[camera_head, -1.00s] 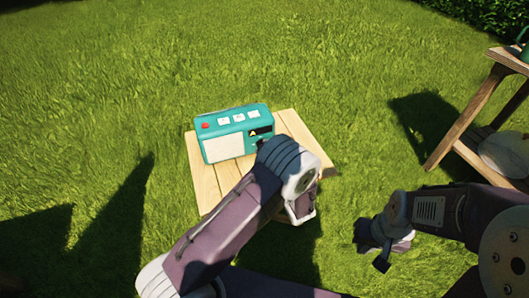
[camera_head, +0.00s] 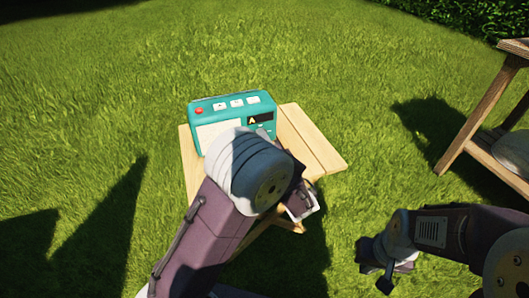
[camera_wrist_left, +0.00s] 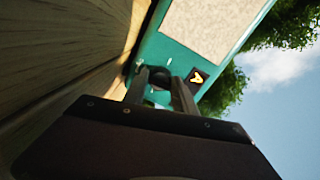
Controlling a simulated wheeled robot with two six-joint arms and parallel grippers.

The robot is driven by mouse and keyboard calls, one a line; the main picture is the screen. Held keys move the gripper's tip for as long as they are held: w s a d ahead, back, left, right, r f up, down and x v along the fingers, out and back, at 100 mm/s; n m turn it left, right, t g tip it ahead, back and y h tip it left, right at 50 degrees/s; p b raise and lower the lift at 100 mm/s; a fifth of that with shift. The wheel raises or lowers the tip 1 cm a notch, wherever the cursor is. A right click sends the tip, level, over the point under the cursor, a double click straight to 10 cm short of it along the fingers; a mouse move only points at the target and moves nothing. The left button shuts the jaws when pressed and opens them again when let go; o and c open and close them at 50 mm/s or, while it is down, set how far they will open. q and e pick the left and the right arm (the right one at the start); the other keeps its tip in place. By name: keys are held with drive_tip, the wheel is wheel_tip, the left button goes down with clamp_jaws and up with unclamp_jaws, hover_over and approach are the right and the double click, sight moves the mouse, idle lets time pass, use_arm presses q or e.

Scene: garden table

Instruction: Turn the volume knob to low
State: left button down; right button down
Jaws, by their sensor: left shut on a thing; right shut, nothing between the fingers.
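A teal radio (camera_head: 232,107) stands upright on a small wooden table, with a pale speaker panel and a dark display marked with a yellow A. In the left wrist view, the radio's front (camera_wrist_left: 172,52) is close and tilted. The dark round volume knob (camera_wrist_left: 160,95) sits between the two fingers of my left gripper (camera_wrist_left: 163,82), which is shut on it. In the head view my left arm hides the knob and the left fingertips. I cannot read the knob's setting. My right gripper (camera_head: 385,265) is shut and empty, right of the table above the grass.
The small wooden table (camera_head: 312,140) has bare planks to the right of the radio. A second wooden table (camera_head: 490,105) stands at the far right. Grass surrounds both, with open room on the left.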

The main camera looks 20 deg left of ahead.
use_arm(q)
drive_tip(key=n+b, duration=0.2)
drive_tip(key=b, duration=0.2)
drive_tip(key=n+b, duration=0.2)
drive_tip(key=b, duration=0.1)
drive_tip(key=n+b, duration=0.2)
drive_tip(key=b, duration=0.2)
drive_tip(key=shift+f+t+b, duration=0.3)
drive_tip(key=shift+f+b, duration=0.05)
drive_tip(key=shift+f, duration=0.05)
drive_tip(key=shift+r+n+b, duration=0.1)
drive_tip(key=shift+n+b, duration=0.25)
drive_tip(key=shift+n, duration=0.15)
drive_tip(key=shift+r+n+h, duration=0.15)
drive_tip(key=shift+n+h, duration=0.15)
drive_tip(key=shift+n, duration=0.6)
drive_tip(key=n, duration=0.6)
drive_tip(key=shift+t, duration=0.4)
drive_tip(key=shift+n, duration=0.3)
drive_tip(key=c, duration=1)
unclamp_jaws()
drive_tip(key=shift+c, duration=0.2)
